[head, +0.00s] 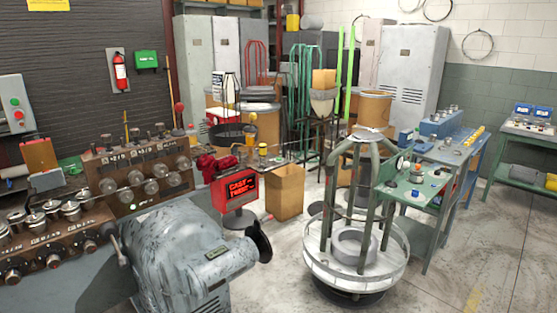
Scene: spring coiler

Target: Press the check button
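No button that I can read as the check button shows clearly; the labels are too small to read. A grey control box (17,104) with a green and a red button is on the wall at the far left. A red display (240,189) with lit red lettering stands near the middle. A green-topped table (418,190) right of centre carries small blue and dark parts, too small to identify. A panel with two blue screens (532,112) sits on a bench at the far right. Neither of my grippers is in view.
A grey coiler machine (190,265) with brown roller panels (135,175) fills the lower left. A round wire stand (355,268) stands on the floor at centre right. The floor at the lower right (500,250) is clear.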

